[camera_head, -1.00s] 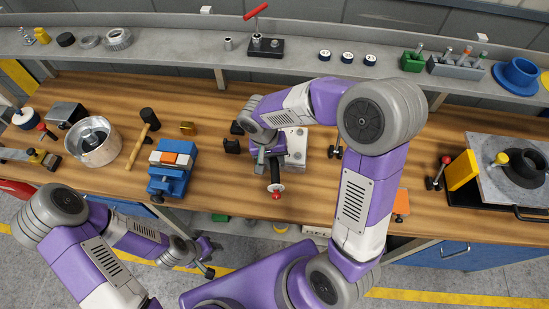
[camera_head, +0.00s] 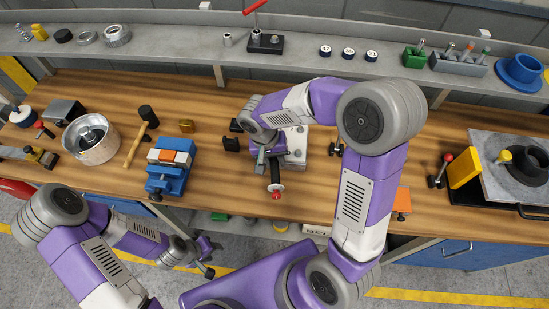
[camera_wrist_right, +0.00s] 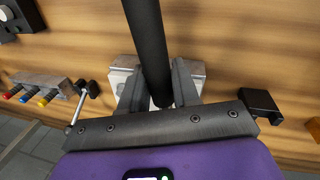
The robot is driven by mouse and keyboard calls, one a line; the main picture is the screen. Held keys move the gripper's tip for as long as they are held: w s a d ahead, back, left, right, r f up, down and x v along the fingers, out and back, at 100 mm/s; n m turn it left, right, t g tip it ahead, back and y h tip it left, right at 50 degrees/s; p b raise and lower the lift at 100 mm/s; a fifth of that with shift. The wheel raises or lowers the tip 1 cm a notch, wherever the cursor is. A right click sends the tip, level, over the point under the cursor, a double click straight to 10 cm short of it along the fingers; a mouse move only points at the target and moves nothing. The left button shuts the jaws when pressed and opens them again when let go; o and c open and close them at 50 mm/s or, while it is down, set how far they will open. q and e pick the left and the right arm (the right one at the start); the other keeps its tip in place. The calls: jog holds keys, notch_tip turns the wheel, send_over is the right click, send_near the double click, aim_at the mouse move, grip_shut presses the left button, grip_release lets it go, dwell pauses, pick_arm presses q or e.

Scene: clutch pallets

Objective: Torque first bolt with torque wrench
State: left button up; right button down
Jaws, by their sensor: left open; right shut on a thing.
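My right gripper (camera_head: 272,163) is shut on a dark bar, apparently the torque wrench handle, over a pale metal block (camera_head: 296,143) on the bench. In the right wrist view the black bar (camera_wrist_right: 149,45) runs up from between the two grey fingers (camera_wrist_right: 160,95). The metal block (camera_wrist_right: 123,77) shows behind the fingers. A dark handle with a pale collar and red end (camera_head: 277,194) sticks out toward the bench front below the gripper. The bolts and the wrench head cannot be made out. My left gripper (camera_head: 207,260) is open and empty, low in front of the bench.
Left of the block are a blue vise (camera_head: 167,181), a hammer (camera_head: 136,145) and a metal bowl (camera_head: 91,139). Black blocks (camera_head: 232,145) stand close beside my right gripper. A yellow block (camera_head: 463,170) stands at the right.

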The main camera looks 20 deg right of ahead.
jog(key=shift+w+a, duration=0.1)
jog(key=shift+w+a+m+b, duration=0.35)
jog(key=shift+a+m, duration=0.45)
jog(key=shift+a, duration=0.05)
jog(key=shift+w+a, duration=0.1)
jog(key=shift+w+a+m+g, duration=0.3)
jog(key=shift+w+a+m, duration=0.2)
jog(key=shift+a+m, duration=0.25)
jog(key=shift+w+a+m, duration=0.65)
jog(key=shift+a+m, duration=0.1)
jog(key=shift+m, duration=0.1)
